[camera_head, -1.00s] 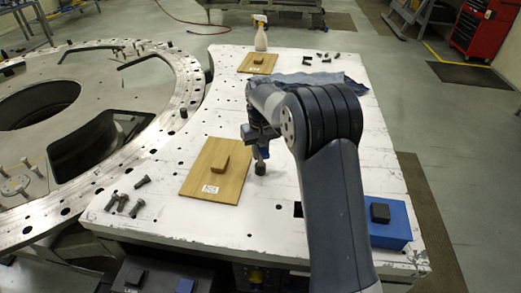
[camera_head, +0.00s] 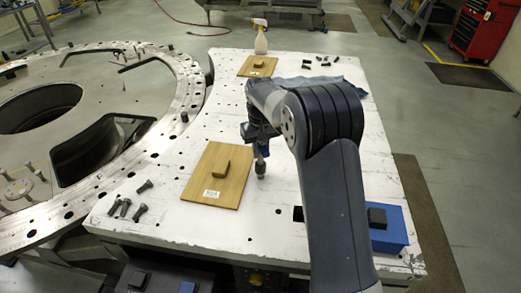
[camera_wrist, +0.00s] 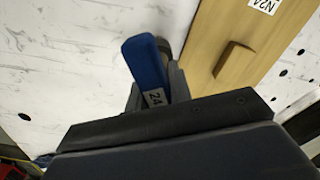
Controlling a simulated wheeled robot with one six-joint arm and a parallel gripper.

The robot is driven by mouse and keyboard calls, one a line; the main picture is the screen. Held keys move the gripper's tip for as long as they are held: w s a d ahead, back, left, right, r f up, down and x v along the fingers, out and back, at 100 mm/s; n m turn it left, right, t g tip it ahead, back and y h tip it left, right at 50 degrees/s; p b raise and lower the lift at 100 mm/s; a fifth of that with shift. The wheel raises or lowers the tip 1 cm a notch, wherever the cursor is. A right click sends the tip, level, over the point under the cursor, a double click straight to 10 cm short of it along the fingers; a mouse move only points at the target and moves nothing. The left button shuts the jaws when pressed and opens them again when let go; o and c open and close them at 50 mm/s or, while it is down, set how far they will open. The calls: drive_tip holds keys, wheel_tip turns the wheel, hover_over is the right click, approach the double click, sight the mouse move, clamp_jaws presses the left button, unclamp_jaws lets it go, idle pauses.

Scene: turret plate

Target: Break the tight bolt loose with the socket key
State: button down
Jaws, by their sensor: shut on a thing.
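My gripper (camera_head: 261,140) is shut on the socket key (camera_head: 261,168), which hangs upright beside the wooden board, its dark socket end down over the white table. I cannot tell whether the socket touches the table. In the wrist view the key's blue handle (camera_wrist: 146,62) with a "24" label sits between the fingers of my gripper (camera_wrist: 158,92). A dark bolt head (camera_head: 184,117) stands at the rim of the round metal turret plate (camera_head: 150,142) on the left, apart from the key. I cannot tell which bolt is the tight one.
A wooden board (camera_head: 205,172) with a brown block lies left of my gripper. Loose bolts (camera_head: 126,208) lie at the table's front left. A blue box (camera_head: 396,228) stands at right.

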drive_tip(key=shift+r, duration=1.8)
